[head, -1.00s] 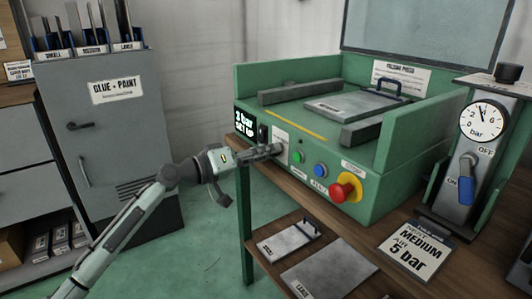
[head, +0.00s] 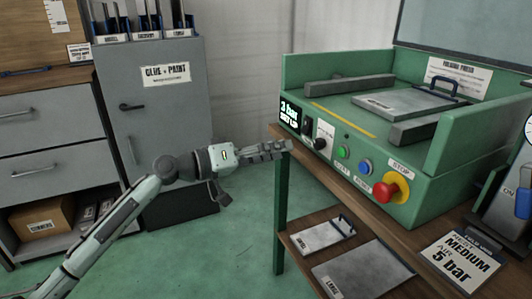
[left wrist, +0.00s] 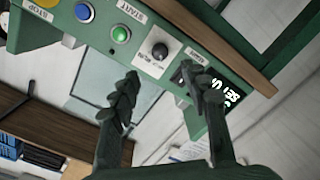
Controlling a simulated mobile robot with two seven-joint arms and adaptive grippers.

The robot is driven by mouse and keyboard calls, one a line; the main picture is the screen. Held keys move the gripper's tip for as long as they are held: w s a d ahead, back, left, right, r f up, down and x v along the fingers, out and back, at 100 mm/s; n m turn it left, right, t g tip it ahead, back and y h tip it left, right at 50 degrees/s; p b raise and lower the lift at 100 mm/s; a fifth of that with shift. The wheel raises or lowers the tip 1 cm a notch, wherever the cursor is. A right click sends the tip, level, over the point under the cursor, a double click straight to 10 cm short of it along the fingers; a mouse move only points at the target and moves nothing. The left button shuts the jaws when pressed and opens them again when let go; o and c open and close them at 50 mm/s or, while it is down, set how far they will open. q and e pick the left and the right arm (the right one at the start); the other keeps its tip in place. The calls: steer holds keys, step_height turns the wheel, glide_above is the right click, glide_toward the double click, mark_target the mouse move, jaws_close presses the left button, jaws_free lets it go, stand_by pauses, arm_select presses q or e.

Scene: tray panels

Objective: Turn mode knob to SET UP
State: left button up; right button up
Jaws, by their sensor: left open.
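The mode knob (head: 320,144) is a small black knob on a white label plate on the green press's front panel. It also shows in the left wrist view (left wrist: 159,50), ahead of and between my fingers. The display (head: 290,113) left of it reads "3 bar" and "SET UP". My left gripper (head: 284,149) is in front of the panel's left end, left of the knob and apart from it. In the left wrist view its fingers (left wrist: 165,95) are spread with nothing between them. My right gripper is not in view.
Right of the knob are the green START button (head: 343,152), a blue button (head: 365,166) and the red STOP button (head: 392,190). A black switch (head: 307,126) sits between display and knob. A grey cabinet (head: 160,110) stands left. The floor between is clear.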

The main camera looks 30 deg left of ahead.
arm_select(q)
steer(key=shift+v, duration=1.35)
steer(key=s+d+f+m+g+y, duration=0.1)
steer(key=s+f+g+y, duration=0.15)
steer(key=f, duration=0.55)
steer(key=s+d+f+g+y+p, duration=0.1)
steer(key=s+f, duration=0.3)
steer(key=f, duration=0.5)
steer(key=s+d+f+m+g+y, duration=0.1)
steer(key=s+d+f+g+y, duration=0.15)
steer(key=f, duration=0.55)
steer(key=s+a+f+g+y, duration=0.2)
steer(key=s+f+y, duration=0.1)
steer(key=s+f, duration=0.3)
steer(key=s+a+f+m+g+y+p, duration=0.1)
steer(key=s+a+f+g+y, duration=0.1)
steer(key=s+f, duration=0.5)
steer(key=s+y, duration=0.1)
steer(key=s, duration=0.3)
steer(key=shift+s+f+g, duration=0.2)
steer(key=shift+g, duration=0.2)
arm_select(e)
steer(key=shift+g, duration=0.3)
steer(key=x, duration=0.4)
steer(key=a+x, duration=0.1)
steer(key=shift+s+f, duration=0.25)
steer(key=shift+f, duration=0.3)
